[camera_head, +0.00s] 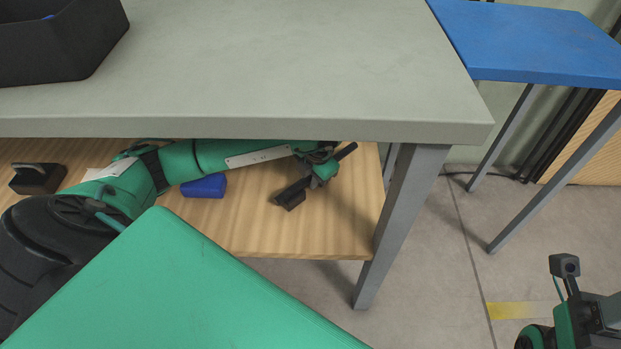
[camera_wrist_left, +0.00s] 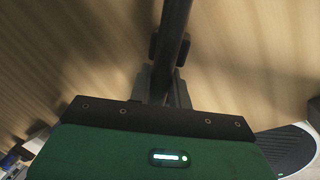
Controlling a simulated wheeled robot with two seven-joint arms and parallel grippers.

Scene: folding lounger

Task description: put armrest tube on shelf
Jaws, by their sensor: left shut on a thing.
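The armrest tube (camera_wrist_left: 174,35) is a dark, slim bar in the left wrist view. It runs between the fingers of my left gripper (camera_wrist_left: 169,72) and on past their tips toward the top edge. The gripper is shut on it. In the head view my left gripper (camera_head: 322,170) is under the grey tabletop, over the right part of the wooden shelf (camera_head: 325,232). Dark pieces stick out around it there, and I cannot clearly tell tube from gripper. My right gripper (camera_head: 588,318) is at the lower right, over the floor, partly cut off; its jaws are not clear.
A black bin (camera_head: 60,40) stands on top. A blue table (camera_head: 540,42) stands at right.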

